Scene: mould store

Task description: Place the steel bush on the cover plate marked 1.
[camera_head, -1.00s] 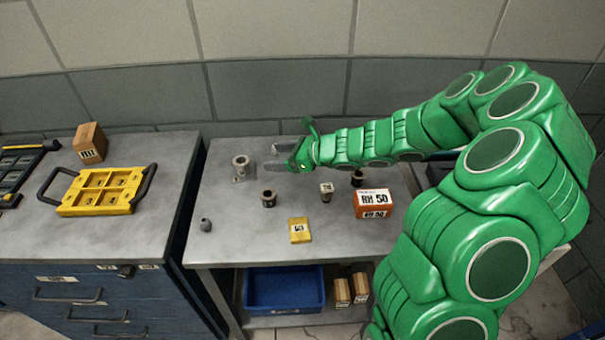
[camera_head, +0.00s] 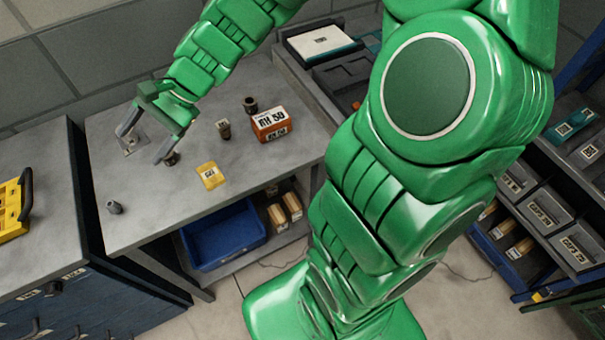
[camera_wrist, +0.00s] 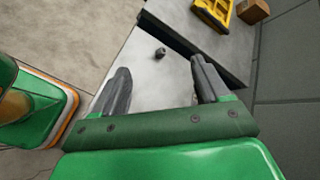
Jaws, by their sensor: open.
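My gripper (camera_head: 141,148) is open and empty over the left part of the grey bench. Its fingers also show apart in the wrist view (camera_wrist: 160,68). A pale grey flanged bush (camera_head: 129,149) is partly hidden by the left finger. A dark bush (camera_head: 171,158) is by the right fingertip; I cannot tell if they touch. A small grey piece (camera_head: 114,207) stands near the bench's left edge and shows in the wrist view (camera_wrist: 160,52). A labelled bush (camera_head: 224,129) and another dark bush (camera_head: 250,105) stand to the right. I cannot make out a cover plate marked 1.
An orange RH 50 box (camera_head: 270,124) and a yellow labelled block (camera_head: 210,175) sit on the bench (camera_head: 150,225). A blue bin (camera_head: 222,238) is on the shelf below. A yellow tray (camera_head: 12,208) is on the left cabinet. Labelled rack bins (camera_head: 540,215) stand at right.

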